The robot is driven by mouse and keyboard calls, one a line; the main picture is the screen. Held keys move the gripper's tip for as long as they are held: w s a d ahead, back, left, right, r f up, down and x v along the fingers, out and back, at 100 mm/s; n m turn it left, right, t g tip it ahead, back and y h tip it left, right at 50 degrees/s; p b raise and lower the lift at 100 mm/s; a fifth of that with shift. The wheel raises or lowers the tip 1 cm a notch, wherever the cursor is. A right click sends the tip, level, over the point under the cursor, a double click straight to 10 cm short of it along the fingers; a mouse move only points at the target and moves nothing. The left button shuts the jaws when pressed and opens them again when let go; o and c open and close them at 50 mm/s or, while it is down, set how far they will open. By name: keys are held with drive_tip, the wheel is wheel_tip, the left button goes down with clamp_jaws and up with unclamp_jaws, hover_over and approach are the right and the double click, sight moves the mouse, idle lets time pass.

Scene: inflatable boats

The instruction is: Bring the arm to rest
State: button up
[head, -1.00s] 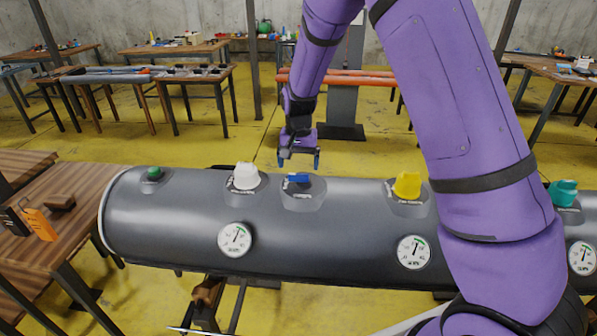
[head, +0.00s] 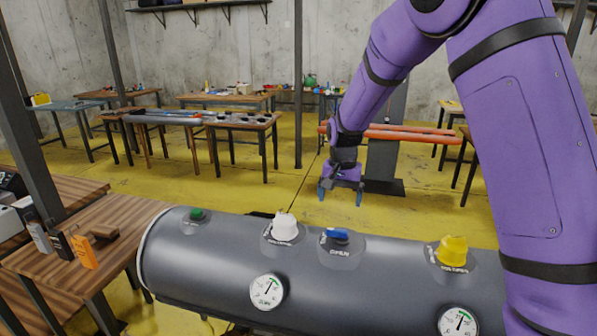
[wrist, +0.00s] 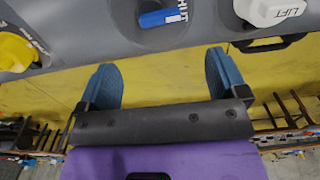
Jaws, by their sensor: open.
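My purple arm reaches across the right side of the head view. My gripper (head: 341,193) hangs with its fingers down in the air behind the grey tube of the boat (head: 215,270). In the wrist view my gripper (wrist: 163,85) shows its two blue fingers spread wide, with nothing between them but yellow floor below. The blue valve knob (head: 337,236) on the tube is just in front of my gripper and apart from it. It also shows at the top of the wrist view (wrist: 160,18).
A white knob (head: 285,228), a yellow knob (head: 452,250) and a green knob (head: 197,214) sit along the tube, with gauges (head: 267,291) on its side. A wooden table (head: 75,235) with small boxes stands left. Orange tubes (head: 400,134) lie behind my gripper.

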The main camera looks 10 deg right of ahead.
drive_tip(key=s+d+r+n+t+y, duration=0.1)
drive_tip(key=s+d+r+n+t, duration=0.3)
drive_tip(key=s+r, duration=1.25)
drive_tip(key=s+d+r, duration=0.2)
drive_tip(key=s, duration=0.7)
drive_tip(key=s+d+r+n+t+h, duration=0.1)
drive_tip(key=s, duration=0.9)
drive_tip(key=shift+d+r, duration=0.4)
